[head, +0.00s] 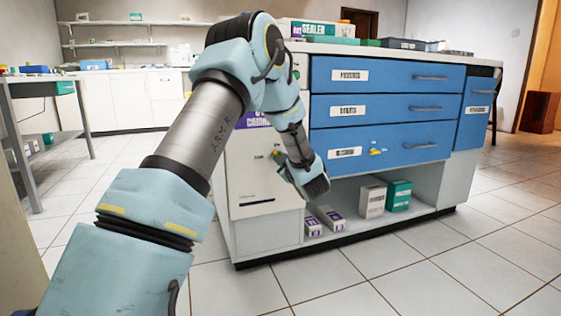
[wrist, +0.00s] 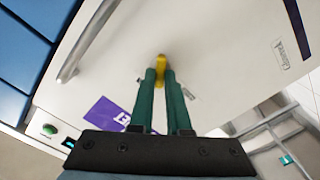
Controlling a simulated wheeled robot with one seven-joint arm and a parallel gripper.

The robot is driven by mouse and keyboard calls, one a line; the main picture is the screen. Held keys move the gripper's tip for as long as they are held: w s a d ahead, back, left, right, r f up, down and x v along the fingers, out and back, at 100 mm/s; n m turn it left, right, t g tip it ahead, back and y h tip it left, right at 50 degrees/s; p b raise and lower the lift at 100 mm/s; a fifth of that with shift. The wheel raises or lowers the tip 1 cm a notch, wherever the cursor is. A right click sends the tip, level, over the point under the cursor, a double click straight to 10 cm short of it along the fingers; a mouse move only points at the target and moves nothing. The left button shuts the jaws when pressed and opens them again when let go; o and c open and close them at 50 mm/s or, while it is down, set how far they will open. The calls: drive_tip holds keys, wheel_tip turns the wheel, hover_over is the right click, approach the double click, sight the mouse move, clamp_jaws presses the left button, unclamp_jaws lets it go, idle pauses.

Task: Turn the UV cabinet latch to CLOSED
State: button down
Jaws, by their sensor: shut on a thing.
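The UV cabinet is the white unit at the left end of the counter; its pale door (head: 252,185) shows in the head view, partly behind my arm, and looks shut. In the wrist view the door (wrist: 210,50) fills most of the picture. The yellow latch (wrist: 160,61) stands on the door between my gripper's green fingertips (wrist: 161,74). My gripper is shut on the latch, and the fingers hide part of it. A label reading "Closed" (wrist: 284,51) is on the door to the right. In the head view the fingertips are small, and the latch's exact angle is unclear.
A metal bar handle (wrist: 92,42) lies left of the latch. Blue drawers (head: 385,108) fill the counter to the right, above an open shelf with several boxes, including a green box (head: 398,195). The tiled floor (head: 400,260) in front is clear.

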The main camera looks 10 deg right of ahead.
drive_tip(key=shift+a+f+n+b, duration=0.15)
drive_tip(key=shift+n+b, duration=1.25)
drive_tip(key=shift+n, duration=1.05)
drive_tip(key=shift+d+f+n+b, duration=0.1)
drive_tip(key=shift+n+b, duration=1.25)
drive_tip(key=shift+n, duration=1.1)
drive_tip(key=c, duration=0.9)
unclamp_jaws()
drive_tip(key=shift+r, duration=0.1)
drive_tip(key=shift+s+d+p, duration=0.2)
drive_tip(key=shift+s+p, duration=0.45)
drive_tip(key=shift+s, duration=1.15)
drive_tip(key=shift+s+d+p, duration=0.25)
drive_tip(key=shift+s+p, duration=0.45)
drive_tip(key=shift+s, duration=1.05)
drive_tip(key=shift+s+d+p, duration=0.2)
drive_tip(key=shift+s+p, duration=0.45)
drive_tip(key=shift+s, duration=1.15)
